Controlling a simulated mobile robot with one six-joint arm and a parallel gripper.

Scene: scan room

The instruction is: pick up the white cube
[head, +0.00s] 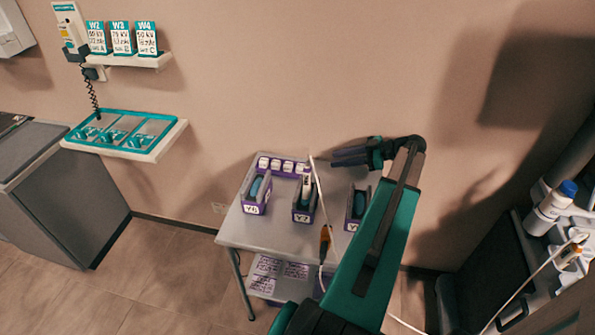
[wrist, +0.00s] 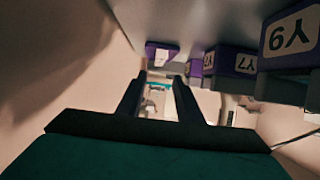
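A purple rack (head: 276,171) at the back of the small grey table holds several small white blocks (head: 275,164) in a row. I cannot tell which of them, if any, is the white cube. My gripper (head: 334,157) is right of the rack, near the wall, with its fingers pointing left. In the wrist view my gripper (wrist: 159,78) has its two fingers apart with nothing held between them. A purple block with a white patch (wrist: 162,52) shows beyond the fingertips; I cannot tell if it is the rack.
Purple holders with dark clamps stand on the table (head: 240,230), including one left (head: 256,192), one in the middle (head: 304,203) and one right (head: 357,206). An orange-handled tool (head: 325,242) is at the front. The wall is close behind my gripper. Inverted labelled holders (wrist: 290,37) line the wrist view's upper right.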

